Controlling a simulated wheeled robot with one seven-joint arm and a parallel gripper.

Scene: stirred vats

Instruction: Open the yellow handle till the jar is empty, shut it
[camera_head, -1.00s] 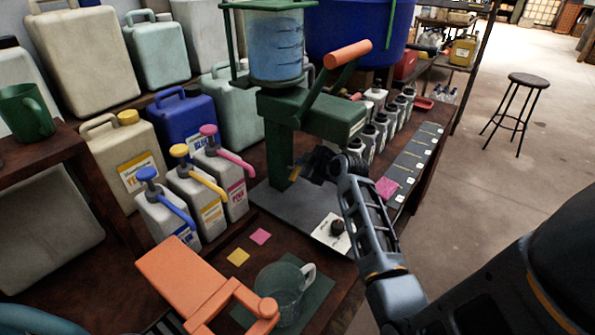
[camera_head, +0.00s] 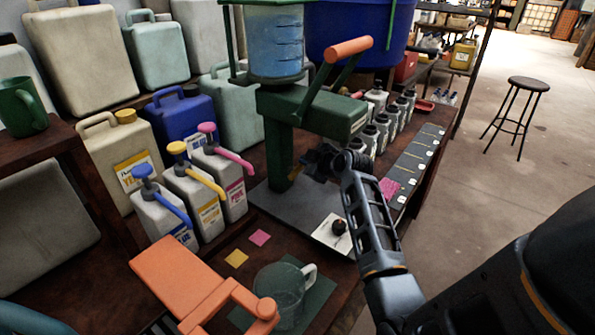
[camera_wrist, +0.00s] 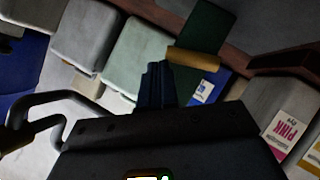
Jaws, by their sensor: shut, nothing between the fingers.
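The clear jar (camera_head: 276,45) with blue liquid and dark level marks stands on top of the green press-like stand (camera_head: 310,112). A small yellow handle (camera_head: 295,172) sticks out low on the stand's green post. In the wrist view the yellow handle (camera_wrist: 193,58) is a short brass-coloured bar across the green post. My gripper (camera_head: 308,170) is beside the handle, its fingers together and empty. In the wrist view my gripper's fingertips (camera_wrist: 157,68) are close to the handle's left end; I cannot tell whether they touch it.
An orange-handled lever (camera_head: 348,47) rises above the stand. Pump bottles (camera_head: 195,200) stand to the left, with large canisters (camera_head: 130,155) behind. A glass mug (camera_head: 280,292) sits on a green mat in front. Several small bottles (camera_head: 370,138) line the right side.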

